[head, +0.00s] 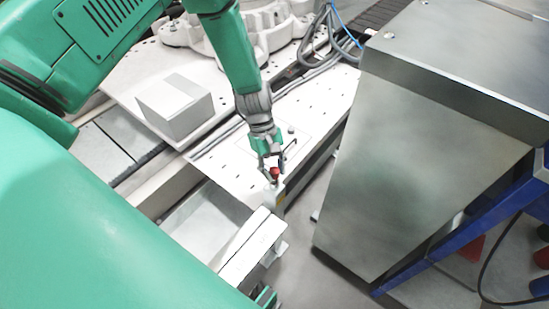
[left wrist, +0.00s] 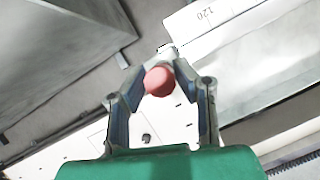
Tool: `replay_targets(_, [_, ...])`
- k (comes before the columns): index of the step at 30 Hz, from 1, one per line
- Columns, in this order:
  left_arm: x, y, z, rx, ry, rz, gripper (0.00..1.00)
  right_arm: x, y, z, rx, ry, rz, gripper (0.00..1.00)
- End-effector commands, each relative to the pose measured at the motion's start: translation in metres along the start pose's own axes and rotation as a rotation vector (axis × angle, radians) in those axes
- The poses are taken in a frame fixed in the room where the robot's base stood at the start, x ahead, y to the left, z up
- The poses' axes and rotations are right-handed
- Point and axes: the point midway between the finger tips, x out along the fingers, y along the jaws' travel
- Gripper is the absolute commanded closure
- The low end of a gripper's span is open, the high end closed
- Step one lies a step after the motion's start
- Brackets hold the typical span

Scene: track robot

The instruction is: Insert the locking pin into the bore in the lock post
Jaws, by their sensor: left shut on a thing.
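My left gripper (head: 271,168) comes down from the top middle of the head view. It is shut on the locking pin, whose red round knob (head: 274,172) shows between the fingertips. In the left wrist view the gripper (left wrist: 158,76) has its two fingers on either side of the red knob (left wrist: 159,81). The pin's shaft is hidden below the knob. My right gripper is not in view.
A large grey metal cabinet (head: 430,140) stands to the right, with a floor gap between. A white perforated plate (head: 225,155) lies behind and left of the gripper. A pale box (head: 176,108) sits on the platform. Cables (head: 318,45) run at the back.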

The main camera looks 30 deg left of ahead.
Motion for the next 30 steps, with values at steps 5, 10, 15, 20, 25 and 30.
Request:
replay_targets(5, [0.005,0.000,-0.002,0.000,0.000,0.000,1.00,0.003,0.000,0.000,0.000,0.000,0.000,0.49])
replay_targets(10, [0.009,0.000,-0.004,0.000,0.000,0.000,1.00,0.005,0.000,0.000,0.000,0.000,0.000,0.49])
replay_targets(15, [0.013,0.000,-0.005,0.000,-0.001,0.000,1.00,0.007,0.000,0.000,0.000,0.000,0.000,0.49])
replay_targets(20, [0.017,0.000,-0.007,0.000,0.000,0.000,1.00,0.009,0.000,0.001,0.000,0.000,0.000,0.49])
replay_targets(25, [0.020,0.000,-0.009,0.000,0.000,0.000,1.00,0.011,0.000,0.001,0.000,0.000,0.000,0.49])
replay_targets(30, [0.022,0.000,-0.010,0.000,0.000,0.001,0.62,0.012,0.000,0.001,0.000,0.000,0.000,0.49])
